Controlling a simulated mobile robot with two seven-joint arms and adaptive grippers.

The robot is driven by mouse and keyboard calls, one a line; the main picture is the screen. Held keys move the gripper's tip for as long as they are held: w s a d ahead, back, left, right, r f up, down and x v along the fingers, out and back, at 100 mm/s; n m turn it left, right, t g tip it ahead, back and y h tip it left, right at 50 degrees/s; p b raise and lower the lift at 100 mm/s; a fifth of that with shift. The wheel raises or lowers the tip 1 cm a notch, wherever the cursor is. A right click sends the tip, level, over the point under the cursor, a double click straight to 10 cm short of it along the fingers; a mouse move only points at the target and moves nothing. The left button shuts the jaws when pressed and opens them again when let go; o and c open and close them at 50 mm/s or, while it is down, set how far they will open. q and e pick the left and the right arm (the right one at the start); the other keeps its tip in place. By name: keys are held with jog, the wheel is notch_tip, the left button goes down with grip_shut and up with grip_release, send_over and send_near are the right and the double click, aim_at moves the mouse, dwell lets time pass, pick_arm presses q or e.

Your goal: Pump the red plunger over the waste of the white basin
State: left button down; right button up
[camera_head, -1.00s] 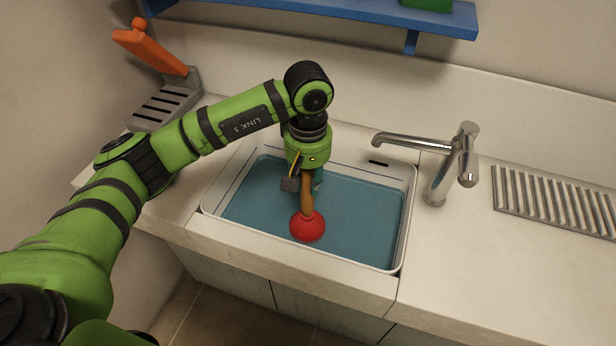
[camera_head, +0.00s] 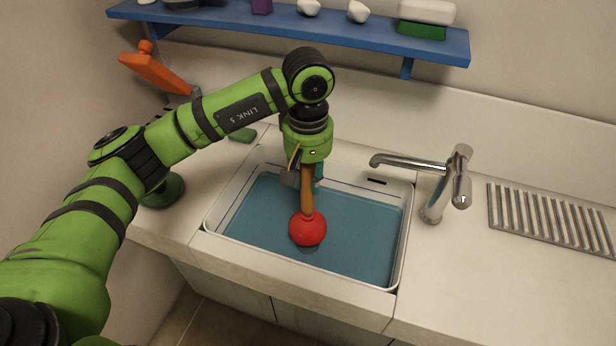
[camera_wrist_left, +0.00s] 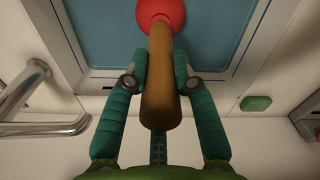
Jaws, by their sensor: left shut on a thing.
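The white basin (camera_head: 395,262) is set in the counter and holds blue water (camera_head: 360,222). The red plunger (camera_head: 308,229) hangs upright, its red cup at the water near the front middle of the basin. My left gripper (camera_head: 309,178) is shut on the plunger's wooden handle, above the basin. In the left wrist view, the two green fingers (camera_wrist_left: 160,75) press on either side of the handle (camera_wrist_left: 160,95), with the red cup (camera_wrist_left: 160,12) beyond. The waste is not visible under the water and cup. My right gripper is not in view.
A chrome tap (camera_head: 448,185) stands right of the basin, its spout reaching over the basin's back right. A ribbed drainer (camera_head: 550,218) lies farther right. A blue shelf (camera_head: 300,30) with several items hangs behind. A green block (camera_head: 243,136) lies behind the basin.

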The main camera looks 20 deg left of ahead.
aim_at(308, 200)
pick_arm(q)
jog(key=shift+f, duration=0.15)
dwell(0.3)
notch_tip(308, 200, down, 6)
jog(key=b, duration=0.5)
jog(key=shift+b, duration=0.35)
jog(key=shift+r, duration=0.2)
jog(key=shift+f+b, duration=0.45)
jog(key=shift+f, duration=0.05)
dwell(0.4)
jog(key=shift+f+b, duration=0.1)
jog(key=shift+b, duration=0.25)
dwell(1.6)
jog(key=shift+r+p, duration=1.65)
jog(key=shift+r, duration=1.95)
